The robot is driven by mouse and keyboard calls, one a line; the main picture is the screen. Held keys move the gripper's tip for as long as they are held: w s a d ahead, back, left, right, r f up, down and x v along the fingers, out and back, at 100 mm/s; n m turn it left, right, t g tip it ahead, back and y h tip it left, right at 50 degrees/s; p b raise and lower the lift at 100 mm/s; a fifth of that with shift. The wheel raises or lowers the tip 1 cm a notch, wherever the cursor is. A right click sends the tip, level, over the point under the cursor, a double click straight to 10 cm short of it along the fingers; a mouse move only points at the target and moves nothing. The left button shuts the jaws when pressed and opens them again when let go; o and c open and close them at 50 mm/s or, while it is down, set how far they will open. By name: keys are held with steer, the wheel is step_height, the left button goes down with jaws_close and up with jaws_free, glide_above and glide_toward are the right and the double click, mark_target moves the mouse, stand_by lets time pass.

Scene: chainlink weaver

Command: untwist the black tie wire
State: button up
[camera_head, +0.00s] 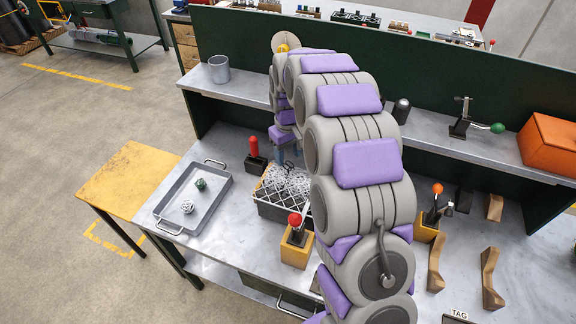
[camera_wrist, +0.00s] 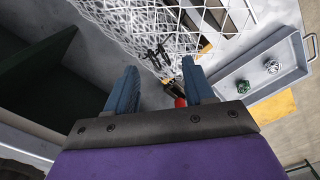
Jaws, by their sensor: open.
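A black tie wire (camera_wrist: 158,56) shows as a dark twisted piece at the edge of the pale chainlink mesh (camera_wrist: 135,18) in the wrist view. In the head view the tie wire (camera_head: 289,166) is a small dark shape on the mesh (camera_head: 290,183), which lies over a dark crate-like frame. My gripper (camera_wrist: 160,84) is open, with its two blue fingers apart and nothing between them that I can see held. The wire lies beyond the fingertips, apart from them. In the head view my gripper (camera_head: 281,154) hangs above the mesh's back edge, partly hidden by my arm.
A grey tray (camera_head: 222,193) with a green knot (camera_head: 201,184) and a white knot (camera_head: 187,206) lies left of the mesh. A red-handled tool (camera_head: 254,148) and a red-knobbed clamp (camera_head: 295,225) stand close to the mesh. The shelf (camera_head: 335,92) runs behind.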

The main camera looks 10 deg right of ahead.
mark_target(288, 162)
steer(key=m+b, duration=0.2)
steer(key=m, duration=0.3)
steer(key=shift+f, duration=0.15)
steer(key=m+b, duration=0.1)
steer(key=m, duration=0.2)
steer(key=shift+r+m+p, duration=0.25)
steer(key=shift+m+p, duration=0.15)
steer(key=shift+m, duration=0.4)
steer(key=m+p, duration=0.2)
steer(key=m, duration=0.2)
steer(key=m+p, duration=0.4)
steer(key=m, duration=0.2)
steer(key=shift+m, duration=0.3)
steer(key=m+p, duration=0.3)
steer(key=m, duration=0.2)
steer(key=m+p, duration=0.3)
steer(key=m, duration=0.3)
steer(key=shift+m, duration=0.3)
step_height(288, 162, down, 4)
steer(key=shift+f, duration=0.15)
